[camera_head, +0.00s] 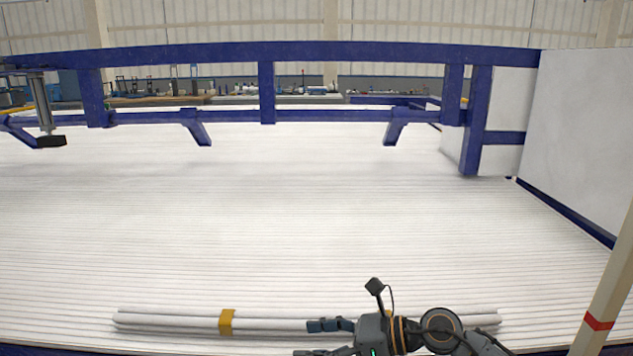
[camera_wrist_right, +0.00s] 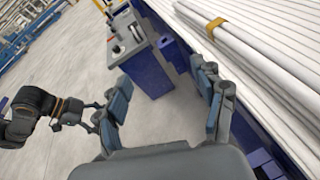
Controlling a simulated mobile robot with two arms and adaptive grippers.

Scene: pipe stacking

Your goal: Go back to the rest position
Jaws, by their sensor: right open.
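My right gripper (camera_head: 306,340) comes in from the lower right of the head view, its fingers pointing left over the near edge of the pipe bed. It is open, and in the wrist view (camera_wrist_right: 160,72) nothing is between its fingers. A pair of white pipes (camera_head: 170,321) with a yellow band (camera_head: 226,322) lies on the bed, partly hidden behind the gripper. The pipes also show at the upper right of the wrist view (camera_wrist_right: 245,50). A dark arm with an orange ring, apparently my left one (camera_wrist_right: 40,115), shows at the left there; its finger state is unclear.
The bed (camera_head: 280,220) is a wide layer of white pipes. A blue frame (camera_head: 300,52) spans its back and a white panel (camera_head: 580,130) stands at right. A post with a red band (camera_head: 598,322) is at lower right. A control box (camera_wrist_right: 140,55) stands beside the bed; grey floor is open.

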